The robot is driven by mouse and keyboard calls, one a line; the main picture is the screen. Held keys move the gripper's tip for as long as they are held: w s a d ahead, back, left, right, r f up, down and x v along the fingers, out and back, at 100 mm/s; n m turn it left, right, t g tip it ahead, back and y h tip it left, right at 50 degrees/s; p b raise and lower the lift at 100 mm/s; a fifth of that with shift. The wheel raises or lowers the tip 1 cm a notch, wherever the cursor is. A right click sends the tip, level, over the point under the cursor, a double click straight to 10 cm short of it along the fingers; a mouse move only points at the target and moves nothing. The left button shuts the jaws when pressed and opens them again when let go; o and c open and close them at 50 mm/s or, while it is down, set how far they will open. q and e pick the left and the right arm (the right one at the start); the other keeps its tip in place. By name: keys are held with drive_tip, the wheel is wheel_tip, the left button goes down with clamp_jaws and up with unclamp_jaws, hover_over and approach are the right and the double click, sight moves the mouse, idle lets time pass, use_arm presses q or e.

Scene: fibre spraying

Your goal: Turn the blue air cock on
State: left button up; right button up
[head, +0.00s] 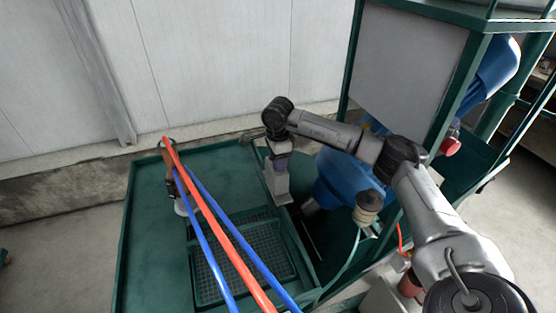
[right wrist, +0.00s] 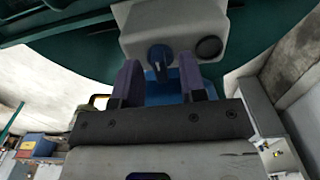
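The blue air cock (right wrist: 160,57) sits on the front of a grey box (right wrist: 135,25) in the right wrist view, with its lever close to upright in the picture. My right gripper (right wrist: 159,66) is open, its two purple fingers on either side of the cock with gaps to both. I cannot tell whether the fingertips reach past the lever. In the head view my right gripper (head: 279,150) points down beside the green bench, and the cock cannot be made out there. My left gripper is not in view.
A green bench (head: 150,215) with a grated tray (head: 240,265) stands at centre left. A red hose (head: 225,220) and blue hoses (head: 245,250) cross over it. A green frame (head: 352,50) and a blue machine body (head: 345,180) stand close to my right arm. A dark round part (right wrist: 208,47) is beside the cock.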

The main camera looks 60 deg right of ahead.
drive_tip(key=shift+f, duration=0.1)
drive_tip(key=c, duration=0.3)
clamp_jaws()
